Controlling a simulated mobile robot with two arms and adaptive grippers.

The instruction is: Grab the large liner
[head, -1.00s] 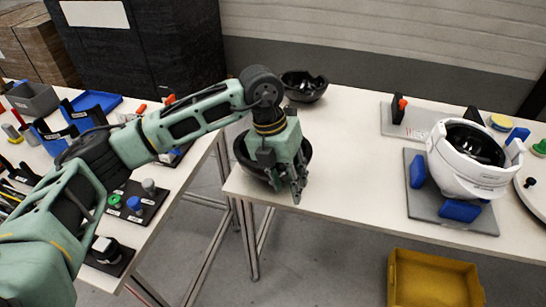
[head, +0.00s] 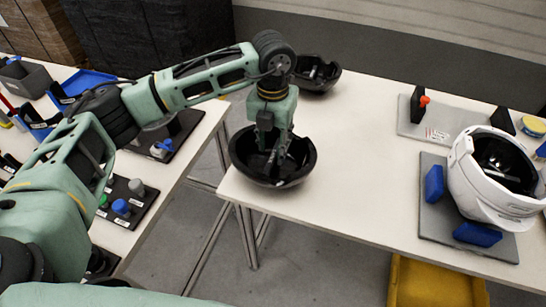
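A black, bowl-shaped liner (head: 240,158) is at the near left corner of the right table. It looks like the larger of two black liners in the head view. The other black liner (head: 328,78) lies further back on the same table. My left gripper (head: 273,152) points down over the near liner, its fingers inside the bowl's outline. The fingers look apart, with dark liner between them. Their tips blend into the dark interior, so contact with the liner is unclear. My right gripper is not in view.
A white helmet shell (head: 475,190) sits on a grey plate with blue blocks (head: 433,183) at the right. A yellow bin (head: 425,283) is below the table's front edge. The table's middle is clear. A left table (head: 190,150) holds small parts, across a gap.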

